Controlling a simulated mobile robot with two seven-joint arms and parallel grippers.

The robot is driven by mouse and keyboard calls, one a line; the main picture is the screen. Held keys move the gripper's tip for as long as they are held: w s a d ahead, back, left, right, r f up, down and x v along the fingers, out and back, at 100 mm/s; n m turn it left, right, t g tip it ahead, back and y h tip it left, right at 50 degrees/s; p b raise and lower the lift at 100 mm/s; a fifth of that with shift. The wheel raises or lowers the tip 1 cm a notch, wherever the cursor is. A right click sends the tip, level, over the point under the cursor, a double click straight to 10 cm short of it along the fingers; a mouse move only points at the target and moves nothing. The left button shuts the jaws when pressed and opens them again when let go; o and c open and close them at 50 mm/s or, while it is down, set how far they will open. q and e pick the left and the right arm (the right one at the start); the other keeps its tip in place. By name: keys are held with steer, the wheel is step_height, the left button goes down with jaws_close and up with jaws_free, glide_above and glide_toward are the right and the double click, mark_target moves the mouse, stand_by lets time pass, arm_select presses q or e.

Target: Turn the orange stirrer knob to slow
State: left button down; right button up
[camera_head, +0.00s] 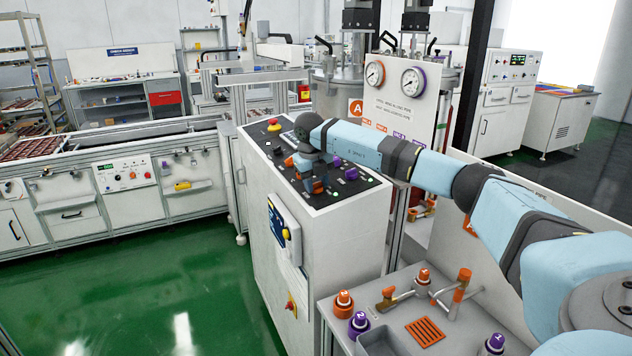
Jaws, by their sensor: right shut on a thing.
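The control panel (352,194) is the dark sloping top of a white cabinet in the middle of the head view. My right gripper (314,184) reaches down onto it from the right. It is shut on a small orange knob (318,187), which its dark fingers and wrist mostly hide. I cannot read the knob's pointer or the labels beside it. Another orange control (290,161) sits just to the left of the gripper. My left gripper is not in view.
A yellow-and-red emergency button (274,125) stands at the panel's far left corner. Two gauges (413,80) are on a white board behind. Green floor (150,290) is clear at left.

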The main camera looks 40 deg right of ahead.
mark_target(311, 197)
steer(key=shift+r, duration=0.1)
steer(key=o, duration=0.9)
steer(key=v, duration=1.3)
steer(key=shift+a+r, duration=0.1)
steer(key=shift+r, duration=0.25)
